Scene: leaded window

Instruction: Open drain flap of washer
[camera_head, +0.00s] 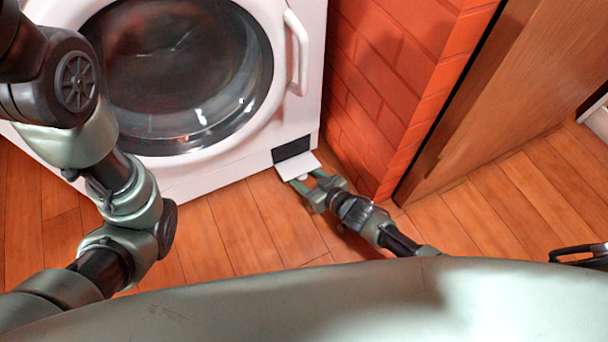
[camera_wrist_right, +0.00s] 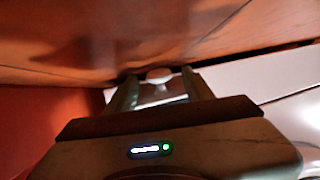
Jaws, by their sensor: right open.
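The white washer (camera_head: 225,178) stands at the upper left in the head view, its round door shut. Its drain flap (camera_head: 296,165) is swung down at the lower right front corner, sticking out below a dark opening (camera_head: 291,148). My right gripper (camera_head: 306,182) is open at the flap, its fingers at the flap's outer edge and partly beneath it. A small round whitish piece shows between the fingers. In the right wrist view the open fingers (camera_wrist_right: 158,88) have the pale flap between and beyond them; contact cannot be told. My left gripper is out of view.
An orange brick pillar (camera_head: 385,90) stands close to the right of the washer, with a wooden door (camera_head: 490,100) beyond it. The wooden floor (camera_head: 235,225) in front of the washer is clear. My left arm crosses the left side.

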